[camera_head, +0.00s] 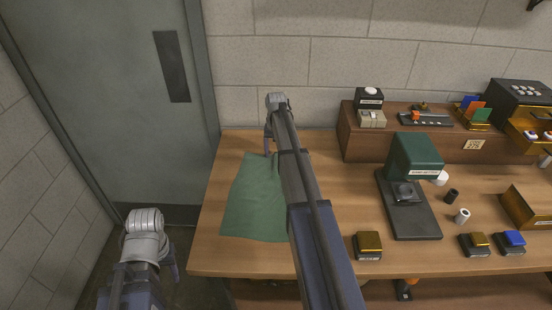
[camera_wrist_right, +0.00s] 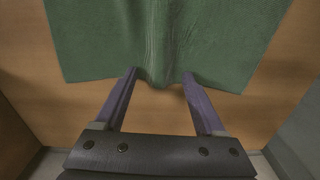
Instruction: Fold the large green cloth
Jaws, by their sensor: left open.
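The large green cloth (camera_head: 252,210) lies on the left part of the wooden table, mostly flat. My right arm covers its right side in the head view. My right gripper (camera_head: 268,150) points down at the cloth's far edge. In the right wrist view the cloth (camera_wrist_right: 165,35) is bunched into a raised ridge that fills the gap between the two purple fingertips of the right gripper (camera_wrist_right: 161,76). The fingers stand apart, with cloth pinched between them. My left gripper (camera_head: 170,266) is open and empty, off the table's left edge, clear of the cloth.
The table (camera_head: 210,255) has a green-topped press (camera_head: 414,155) on a black base, gold-topped blocks (camera_head: 368,244) and small cylinders to the right. A wooden shelf box (camera_head: 385,145) stands at the back. A grey door (camera_head: 110,90) is left of the table.

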